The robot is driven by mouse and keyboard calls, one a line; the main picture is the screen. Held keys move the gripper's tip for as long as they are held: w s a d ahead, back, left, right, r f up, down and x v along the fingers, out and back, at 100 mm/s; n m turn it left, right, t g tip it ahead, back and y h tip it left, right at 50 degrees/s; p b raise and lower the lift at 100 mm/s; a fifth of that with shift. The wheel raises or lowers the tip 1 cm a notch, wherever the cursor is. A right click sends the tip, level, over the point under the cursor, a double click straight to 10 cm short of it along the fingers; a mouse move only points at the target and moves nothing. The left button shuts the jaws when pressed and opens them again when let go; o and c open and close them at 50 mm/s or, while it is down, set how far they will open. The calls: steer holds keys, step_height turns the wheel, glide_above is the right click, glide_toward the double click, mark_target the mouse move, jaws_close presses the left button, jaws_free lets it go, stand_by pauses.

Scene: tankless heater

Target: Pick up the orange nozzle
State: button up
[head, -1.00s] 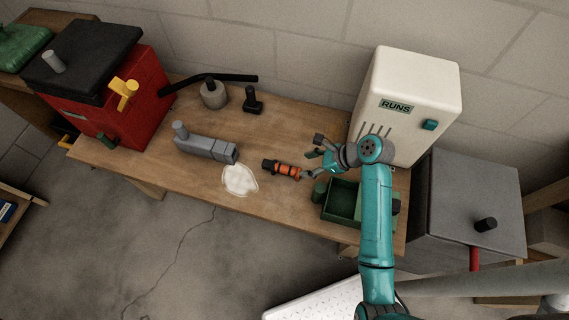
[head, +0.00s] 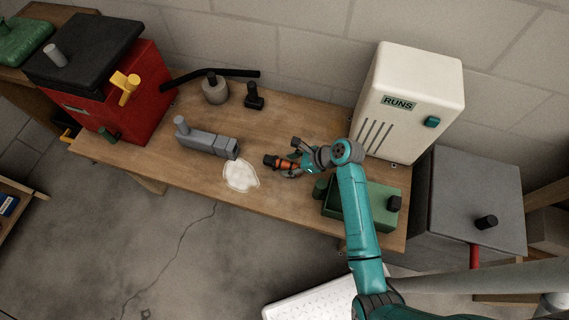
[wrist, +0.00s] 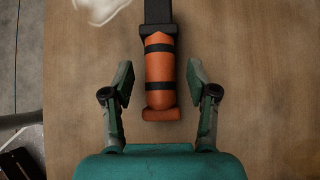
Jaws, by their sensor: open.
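The orange nozzle (head: 283,164) lies on the wooden workbench. It has black bands and a dark end pointing left in the head view. In the wrist view the nozzle (wrist: 160,75) lies lengthwise, its dark end away from me and its orange foot nearest. My gripper (head: 293,159) is at the nozzle and partly hides it in the head view. In the wrist view my open gripper (wrist: 160,82) has one finger on each side of the nozzle's near part, with gaps on both sides. Contact is not visible.
A white patch (head: 241,176) and a grey pipe-like part (head: 207,141) lie to the left. A green bin (head: 338,208) and green cylinder (head: 319,188) stand to the right. The white heater (head: 408,105) stands behind. Bare bench (head: 190,178) shows near the front edge.

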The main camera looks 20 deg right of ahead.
mark_target(291, 164)
jaws_close()
steer(key=shift+r, duration=0.2)
steer(key=shift+r, duration=1.85)
